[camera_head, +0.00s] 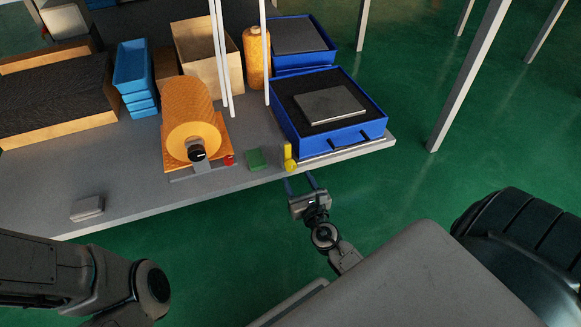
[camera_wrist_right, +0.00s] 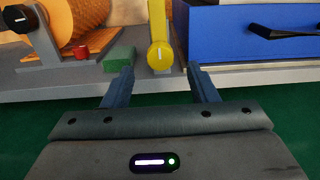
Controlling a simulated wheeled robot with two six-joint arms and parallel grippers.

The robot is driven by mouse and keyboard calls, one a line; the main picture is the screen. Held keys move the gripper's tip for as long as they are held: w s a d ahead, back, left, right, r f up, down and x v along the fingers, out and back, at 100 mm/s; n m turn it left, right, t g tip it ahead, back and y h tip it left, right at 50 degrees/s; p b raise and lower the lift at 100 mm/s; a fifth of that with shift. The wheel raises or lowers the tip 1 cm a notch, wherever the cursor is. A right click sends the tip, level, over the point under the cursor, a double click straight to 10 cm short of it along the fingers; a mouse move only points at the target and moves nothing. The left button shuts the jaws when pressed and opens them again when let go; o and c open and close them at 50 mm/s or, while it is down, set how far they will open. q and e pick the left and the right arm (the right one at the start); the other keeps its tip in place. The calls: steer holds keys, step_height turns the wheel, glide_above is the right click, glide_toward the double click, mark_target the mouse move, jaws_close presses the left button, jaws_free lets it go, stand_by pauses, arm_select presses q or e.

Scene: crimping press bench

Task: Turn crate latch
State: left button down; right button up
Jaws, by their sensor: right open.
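The yellow latch (camera_head: 289,159) stands at the front left corner of the blue crate (camera_head: 327,133), near the bench's front edge. In the right wrist view the latch (camera_wrist_right: 160,45) shows an upright yellow bar with a round lower end and a white mark, left of the blue crate front (camera_wrist_right: 240,45). My right gripper (camera_head: 301,183) is open and empty, just in front of the bench edge below the latch. In the right wrist view its fingers (camera_wrist_right: 161,80) are spread either side of the latch's line, apart from it. My left gripper is not in view; only my left arm shows.
A green block (camera_head: 255,160) and a red button (camera_head: 229,160) sit left of the latch. An orange roll (camera_head: 190,115) on a stand is farther left. White vertical rods (camera_head: 221,55) rise behind. A grey box (camera_head: 87,208) lies at the bench's front left.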

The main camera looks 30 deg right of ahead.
mark_target(292, 168)
steer(key=x, duration=0.6)
steer(key=shift+w, duration=0.1)
steer(key=shift+c, duration=0.4)
steer(key=c, duration=0.9)
